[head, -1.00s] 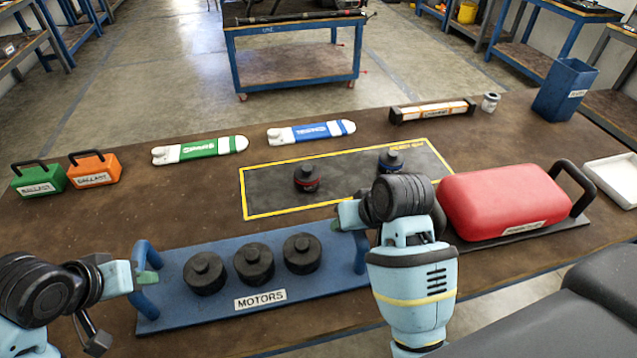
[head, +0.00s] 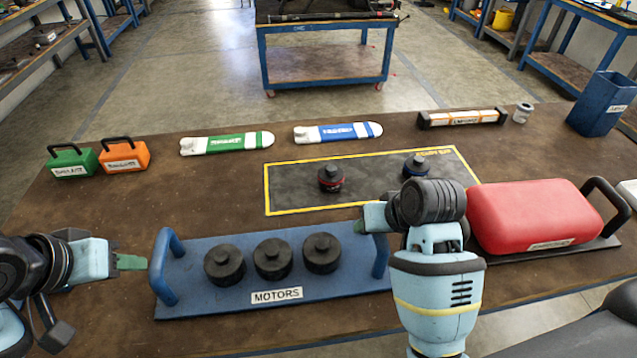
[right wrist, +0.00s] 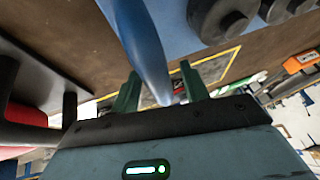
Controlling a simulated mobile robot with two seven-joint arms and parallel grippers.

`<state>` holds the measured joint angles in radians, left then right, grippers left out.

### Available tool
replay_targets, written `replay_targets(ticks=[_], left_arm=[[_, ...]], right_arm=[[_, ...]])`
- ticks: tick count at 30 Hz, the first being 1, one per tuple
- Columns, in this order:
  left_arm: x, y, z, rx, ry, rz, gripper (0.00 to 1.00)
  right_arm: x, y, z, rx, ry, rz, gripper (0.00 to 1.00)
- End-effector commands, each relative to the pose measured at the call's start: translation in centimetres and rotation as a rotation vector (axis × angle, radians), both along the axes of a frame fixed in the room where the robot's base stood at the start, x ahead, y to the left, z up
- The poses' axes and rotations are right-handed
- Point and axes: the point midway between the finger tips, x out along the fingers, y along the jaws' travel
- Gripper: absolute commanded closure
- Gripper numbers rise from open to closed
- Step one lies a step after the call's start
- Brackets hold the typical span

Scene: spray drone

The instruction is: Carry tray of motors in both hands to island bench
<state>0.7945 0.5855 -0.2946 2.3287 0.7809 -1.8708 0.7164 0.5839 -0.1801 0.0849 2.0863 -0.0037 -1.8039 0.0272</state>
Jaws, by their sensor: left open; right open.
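The blue tray (head: 215,300) labelled MOTORS lies flat on the brown bench top (head: 120,215), near its front edge. Three black motors (head: 272,259) stand in a row on it. My left gripper (head: 132,262) is open and empty, just left of the tray's left handle (head: 166,268), with a small gap between. My right gripper (head: 372,217) is at the right handle (head: 381,258). In the right wrist view its open fingers (right wrist: 160,88) stand on either side of the blue handle (right wrist: 146,45). My right wrist partly hides the tray's right end.
Behind the tray is a yellow-bordered black mat (head: 300,195) with two motors. A red case (head: 530,215) stands close on the right. Green (head: 72,162) and orange (head: 124,155) ballast blocks sit back left. A blue cart (head: 325,60) stands beyond open floor.

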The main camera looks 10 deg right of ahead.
Motion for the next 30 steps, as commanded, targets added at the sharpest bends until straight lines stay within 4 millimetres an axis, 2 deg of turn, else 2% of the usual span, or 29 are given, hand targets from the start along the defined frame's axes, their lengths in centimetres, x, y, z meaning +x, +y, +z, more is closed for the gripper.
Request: replay_targets(ticks=[6, 18, 30], left_arm=[[0.0, 0.0, 0.0, 0.000, 0.000, 0.000, 0.55], [0.0, 0.0, 0.0, 0.000, 0.000, 0.000, 0.55], [0.0, 0.0, 0.0, 0.000, 0.000, 0.000, 0.55]], right_arm=[[-1.8, -0.6, 3.7, -0.001, -0.008, -0.001, 0.55], [-2.5, -1.0, 5.4, -0.002, -0.013, 0.000, 0.55], [-3.0, -0.9, 5.6, -0.001, -0.001, 0.001, 0.55]])
